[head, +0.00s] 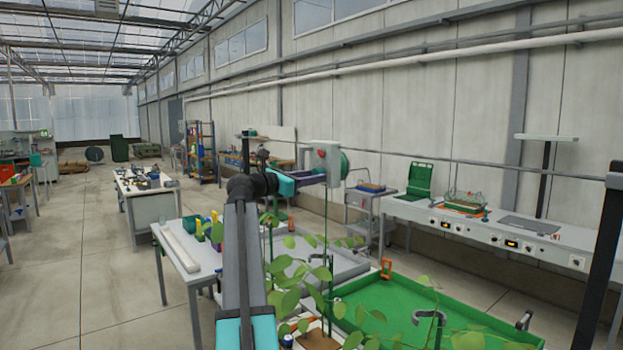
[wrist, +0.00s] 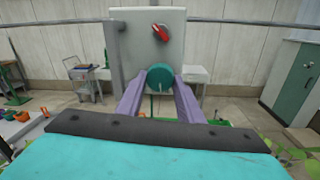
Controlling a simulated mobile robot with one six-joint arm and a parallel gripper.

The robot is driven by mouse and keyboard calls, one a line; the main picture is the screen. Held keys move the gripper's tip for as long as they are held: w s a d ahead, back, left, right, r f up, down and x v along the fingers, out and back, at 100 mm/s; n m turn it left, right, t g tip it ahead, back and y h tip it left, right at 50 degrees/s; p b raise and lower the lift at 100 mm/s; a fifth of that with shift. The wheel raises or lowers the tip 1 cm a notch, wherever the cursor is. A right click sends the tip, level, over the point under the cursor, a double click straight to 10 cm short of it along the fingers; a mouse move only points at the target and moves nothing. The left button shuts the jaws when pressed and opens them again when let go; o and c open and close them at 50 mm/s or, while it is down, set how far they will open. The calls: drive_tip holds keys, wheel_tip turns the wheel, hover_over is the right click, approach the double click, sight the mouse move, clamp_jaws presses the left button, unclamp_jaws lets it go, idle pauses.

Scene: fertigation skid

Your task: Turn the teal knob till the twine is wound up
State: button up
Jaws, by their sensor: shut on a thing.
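The teal knob (wrist: 160,78) sits low on the front of a grey box (wrist: 130,45) in the wrist view. My gripper (wrist: 161,84) reaches straight at it, with one purple finger on each side, shut on the knob. A green reel (head: 345,165) shows behind the box's right side. A thin green upright line (head: 326,222) runs below the box among leaves; I cannot tell whether it is twine or stem.
A red switch (wrist: 160,33) is above the knob. A horizontal wire (head: 440,158) passes at the box's height. Leafy plants (head: 290,290) stand below my arm, beside a green tray (head: 400,290). A white bench (head: 470,228) lines the wall. The left aisle floor is clear.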

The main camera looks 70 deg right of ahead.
drive_tip(key=shift+w+d+r+m+g+b, duration=0.1)
drive_tip(key=shift+m+g+b, duration=0.1)
drive_tip(key=shift+m+b, duration=2.45)
drive_tip(key=shift+w+d+r+m+g+b, duration=0.1)
drive_tip(key=shift+w+d+m+g+b, duration=0.1)
drive_tip(key=shift+m+b, duration=2.45)
drive_tip(key=shift+w+d+m+g+b, duration=0.1)
drive_tip(key=shift+m+g+b, duration=0.1)
drive_tip(key=shift+m+b, duration=2.4)
drive_tip(key=shift+m+p, duration=0.75)
drive_tip(key=shift+m, duration=0.15)
drive_tip(key=o, duration=1.1)
drive_tip(key=shift+s, duration=0.2)
drive_tip(key=shift+c, duration=0.2)
drive_tip(key=shift+w, duration=0.1)
drive_tip(key=shift+w+a+f, duration=0.1)
